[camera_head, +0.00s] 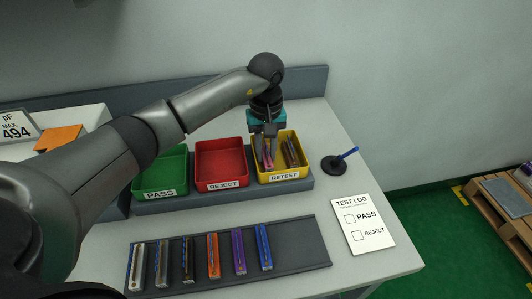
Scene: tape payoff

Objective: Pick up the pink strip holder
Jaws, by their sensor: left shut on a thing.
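The pink strip holder (267,161) is in the left part of the yellow RETEST bin (284,176). My left gripper (268,145) reaches down into that bin from above and is shut on the pink strip holder. Its fingers hide part of the holder, and I cannot tell whether the holder still touches the bin floor. A brown strip holder (291,153) lies beside it in the same bin. My right gripper is not in view.
A red REJECT bin (221,183) and a green PASS bin (160,192) stand to the left. A dark tray (300,246) holds several strip holders in front.

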